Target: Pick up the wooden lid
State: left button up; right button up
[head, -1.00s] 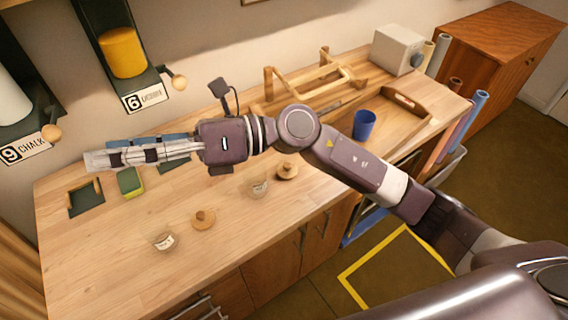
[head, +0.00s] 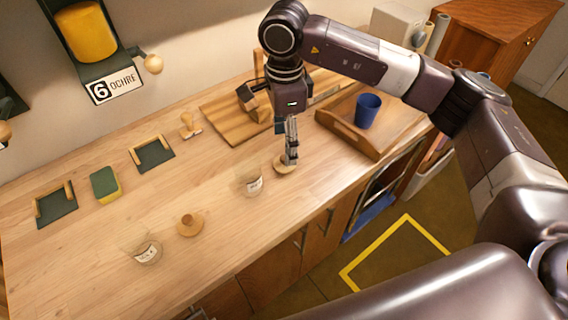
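One round wooden lid (head: 280,168) lies on the wooden counter, right of a glass jar. My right gripper (head: 290,158) points down over this lid, its fingertips at the lid's middle. The fingers hide the lid's knob, and I cannot tell whether they are closed on it. A second wooden lid (head: 190,224), with a round knob on top, lies free on the counter to the left. My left gripper is not in view.
Two glass jars with labels (head: 253,185) (head: 147,253) stand near the lids. A wooden tray (head: 345,132) holds a blue cup (head: 367,110). A green and yellow sponge (head: 105,185) and a stamp-like wooden piece (head: 189,125) lie further back. The counter's left front is mostly clear.

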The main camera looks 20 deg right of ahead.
notch_tip(320, 180, down, 5)
jog(key=shift+r+p, duration=0.2)
jog(key=shift+p, duration=0.9)
jog(key=shift+f, duration=0.55)
jog(key=shift+a, duration=0.1)
jog(key=shift+c, duration=1.2)
jog(key=c, duration=0.7)
